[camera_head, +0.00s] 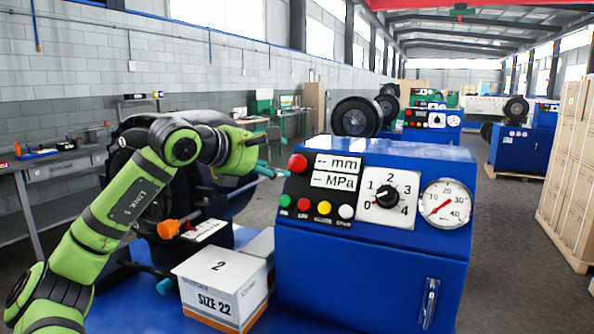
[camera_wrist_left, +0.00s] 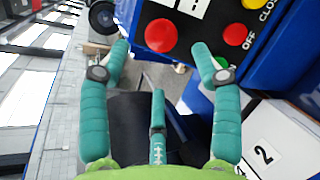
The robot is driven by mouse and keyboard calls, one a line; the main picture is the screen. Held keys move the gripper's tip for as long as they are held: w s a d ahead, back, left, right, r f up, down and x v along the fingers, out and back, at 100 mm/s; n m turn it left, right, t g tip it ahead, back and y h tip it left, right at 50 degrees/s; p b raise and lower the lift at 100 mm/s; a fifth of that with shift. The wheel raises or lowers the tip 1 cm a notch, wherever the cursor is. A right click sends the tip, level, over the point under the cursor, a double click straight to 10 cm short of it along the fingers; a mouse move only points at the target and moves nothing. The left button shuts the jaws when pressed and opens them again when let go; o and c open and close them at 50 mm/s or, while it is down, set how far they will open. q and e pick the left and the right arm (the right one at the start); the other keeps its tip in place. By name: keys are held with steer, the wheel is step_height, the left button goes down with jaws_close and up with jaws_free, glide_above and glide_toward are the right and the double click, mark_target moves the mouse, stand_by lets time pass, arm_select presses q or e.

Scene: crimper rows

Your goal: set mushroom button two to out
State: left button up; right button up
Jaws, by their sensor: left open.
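The red mushroom button (camera_head: 297,163) sits at the upper left of the sloped black panel on the blue crimper (camera_head: 372,268). A box marked 2 stands beside this machine. In the left wrist view the button (camera_wrist_left: 161,35) is a round red cap just beyond the fingertips. Its stem is hidden, so I cannot tell if it is in or out. My left gripper (camera_head: 270,169) is open at the left of the button, its teal fingers pointing toward it. In the wrist view its fingers (camera_wrist_left: 162,58) are spread either side of the button and hold nothing. My right gripper is not in view.
A white SIZE 22 box (camera_head: 213,296) marked 2 stands below the arm. The panel also has small coloured buttons (camera_head: 303,204), a rotary dial (camera_head: 388,197) and a gauge (camera_head: 445,206). Another blue crimper (camera_head: 432,128) stands behind. Crates (camera_head: 570,190) line the right; the aisle floor is clear.

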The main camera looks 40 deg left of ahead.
mark_target(294, 163)
arm_select(q)
steer(key=p+x, duration=0.4)
steer(key=x, duration=0.1)
steer(key=shift+w+d, duration=0.1)
steer(key=shift+w, duration=0.3)
steer(key=shift+w+f, duration=0.25)
steer(key=shift+w, duration=0.1)
steer(key=shift+s, duration=0.1)
jaws_close()
